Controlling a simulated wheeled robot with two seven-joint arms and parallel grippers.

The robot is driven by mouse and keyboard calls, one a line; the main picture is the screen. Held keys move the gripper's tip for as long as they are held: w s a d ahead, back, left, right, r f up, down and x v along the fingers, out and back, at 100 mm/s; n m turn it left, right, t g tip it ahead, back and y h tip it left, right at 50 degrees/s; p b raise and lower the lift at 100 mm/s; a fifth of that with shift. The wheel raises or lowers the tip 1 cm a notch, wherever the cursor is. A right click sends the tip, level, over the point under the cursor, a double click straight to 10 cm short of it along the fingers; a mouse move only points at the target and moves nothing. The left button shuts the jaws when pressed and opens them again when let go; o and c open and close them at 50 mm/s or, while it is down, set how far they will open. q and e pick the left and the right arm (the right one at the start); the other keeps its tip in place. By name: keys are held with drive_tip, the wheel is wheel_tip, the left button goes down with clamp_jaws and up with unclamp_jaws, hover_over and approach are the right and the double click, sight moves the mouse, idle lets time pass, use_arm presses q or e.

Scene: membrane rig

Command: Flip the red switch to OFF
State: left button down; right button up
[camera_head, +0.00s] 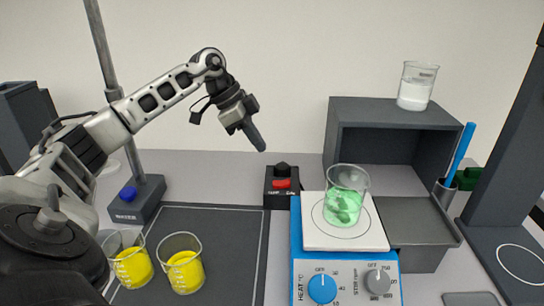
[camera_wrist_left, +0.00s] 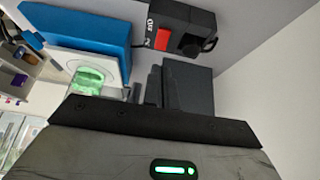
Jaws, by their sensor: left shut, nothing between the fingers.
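The red switch (camera_head: 281,184) sits on the front of a small black box (camera_head: 281,202) at the back middle of the bench, with a dark round knob (camera_head: 282,168) behind it. White lettering beside the switch is too small to read surely, so I cannot tell its position. In the left wrist view the red switch (camera_wrist_left: 162,39) shows on its black box (camera_wrist_left: 187,22) at the top. My left gripper (camera_head: 258,143) is shut and empty, pointing down in the air above and left of the switch, apart from it. My right gripper is not in view.
A blue hotplate (camera_head: 297,262) bears a beaker of green liquid (camera_head: 345,205) close right of the switch box. Two beakers of yellow liquid (camera_head: 131,268) (camera_head: 183,272) stand front left. A grey shelf (camera_head: 375,110) holds another beaker (camera_head: 416,88). The dark mat (camera_head: 215,225) is mostly clear.

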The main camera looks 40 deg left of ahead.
use_arm(q)
drive_tip(key=v, duration=0.4)
drive_tip(key=shift+s+a+f, duration=0.25)
wheel_tip(320, 180, up, 13)
drive_tip(key=p, duration=0.1)
idle(0.7)
idle(0.4)
